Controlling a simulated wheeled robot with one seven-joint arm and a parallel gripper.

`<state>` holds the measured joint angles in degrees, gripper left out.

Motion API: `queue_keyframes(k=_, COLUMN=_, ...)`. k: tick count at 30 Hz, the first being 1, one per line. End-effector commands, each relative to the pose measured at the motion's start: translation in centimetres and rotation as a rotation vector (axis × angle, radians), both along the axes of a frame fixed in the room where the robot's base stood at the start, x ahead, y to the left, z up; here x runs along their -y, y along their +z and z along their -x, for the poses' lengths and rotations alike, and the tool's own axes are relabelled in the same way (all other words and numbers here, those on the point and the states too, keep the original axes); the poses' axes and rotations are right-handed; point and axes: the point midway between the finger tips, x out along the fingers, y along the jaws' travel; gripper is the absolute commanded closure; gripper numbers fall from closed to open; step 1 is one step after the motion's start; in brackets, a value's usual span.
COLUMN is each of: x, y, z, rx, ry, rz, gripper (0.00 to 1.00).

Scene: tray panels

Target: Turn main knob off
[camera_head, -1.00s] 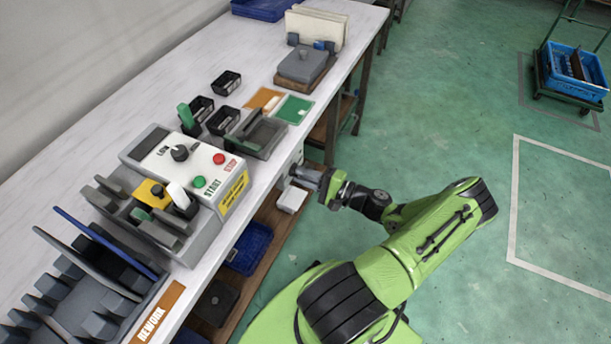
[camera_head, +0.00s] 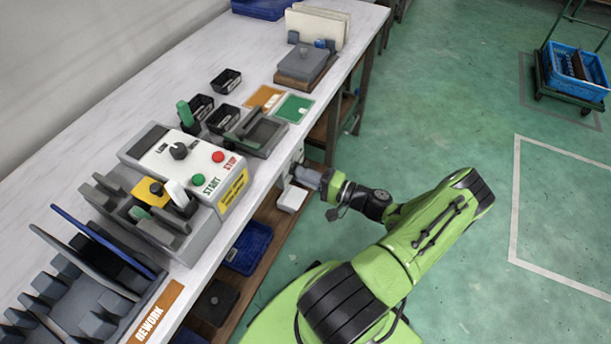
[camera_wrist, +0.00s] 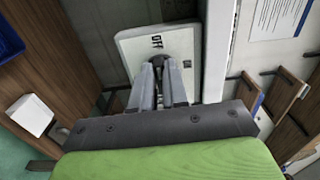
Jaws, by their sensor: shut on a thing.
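The main knob (camera_wrist: 158,60) is a small dark knob on a white plate (camera_wrist: 130,45) in the wrist view. The plate carries an OFF label above the knob and a second, small dark label to its right that I cannot read. My gripper (camera_wrist: 160,72) is shut on the knob, with its grey fingers on either side and hiding most of it. The knob's exact angle is hard to tell. In the head view my gripper (camera_head: 298,173) reaches the front side of the workbench, and the knob is hidden there.
On the bench (camera_head: 120,110) stands a grey control box (camera_head: 205,235) with START and STOP buttons and a dial. A small white box (camera_head: 292,199) sits just below my gripper. Blue bins (camera_head: 250,247) lie on the lower shelf.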

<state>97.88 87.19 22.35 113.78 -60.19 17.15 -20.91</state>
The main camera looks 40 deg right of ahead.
Motion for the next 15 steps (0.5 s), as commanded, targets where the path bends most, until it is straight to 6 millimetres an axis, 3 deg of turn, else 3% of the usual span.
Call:
queue_keyframes(k=5, x=0.02, y=-0.14, z=0.04, rx=-0.003, ry=0.000, rz=0.002, gripper=1.00)
queue_keyframes(k=6, x=0.02, y=-0.14, z=0.04, rx=-0.003, ry=0.000, rz=0.002, gripper=0.82)
queue_keyframes(k=10, x=0.01, y=-0.10, z=0.03, rx=-0.002, ry=0.000, rz=0.002, gripper=0.62)
queue_keyframes(k=15, x=0.01, y=-0.06, z=0.02, rx=-0.002, ry=0.000, rz=0.001, gripper=0.61)
